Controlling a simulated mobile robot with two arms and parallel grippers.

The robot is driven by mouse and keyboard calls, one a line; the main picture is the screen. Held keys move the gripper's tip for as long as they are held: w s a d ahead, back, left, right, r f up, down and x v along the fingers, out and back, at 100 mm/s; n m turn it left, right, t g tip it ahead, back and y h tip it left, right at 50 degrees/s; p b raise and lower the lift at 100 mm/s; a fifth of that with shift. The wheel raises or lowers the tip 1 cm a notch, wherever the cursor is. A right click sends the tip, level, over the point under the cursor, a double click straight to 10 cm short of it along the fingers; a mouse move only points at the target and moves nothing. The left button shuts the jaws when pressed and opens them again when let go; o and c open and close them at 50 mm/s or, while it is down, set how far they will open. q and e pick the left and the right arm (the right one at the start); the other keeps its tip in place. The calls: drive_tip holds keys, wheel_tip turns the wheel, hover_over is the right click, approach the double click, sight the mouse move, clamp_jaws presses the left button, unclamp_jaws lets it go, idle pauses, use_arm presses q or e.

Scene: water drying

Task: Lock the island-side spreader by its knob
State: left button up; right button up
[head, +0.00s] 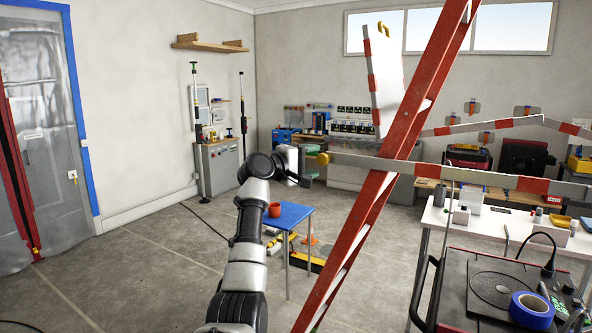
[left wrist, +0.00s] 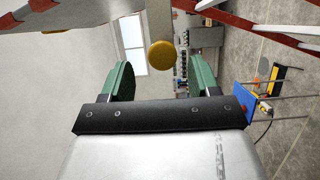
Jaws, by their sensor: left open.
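A red ladder rail (head: 395,150) slants across the head view. A white and red striped spreader bar (head: 450,174) runs nearly level across it, with a round yellow knob (head: 323,158) at its left end. My left gripper (head: 308,166) is open right beside this knob. In the left wrist view the knob (left wrist: 162,54) shows between the two green fingers, with a gap on each side, in front of a pale bar (left wrist: 158,20). Another striped bar (head: 384,85) stands upright with a yellow piece (head: 383,29) at its top. My right gripper is not in view.
A blue stool (head: 288,216) with a red cup (head: 274,210) stands below my left arm. A white table (head: 500,224) and a dark cart (head: 505,290) with blue tape (head: 532,308) are at the right. The floor at the left is mostly clear.

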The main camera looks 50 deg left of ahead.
use_arm(q)
drive_tip(key=s+b, duration=0.2)
drive_tip(key=s, duration=0.4)
drive_tip(key=shift+s+a, duration=0.3)
drive_tip(key=shift+s, duration=0.1)
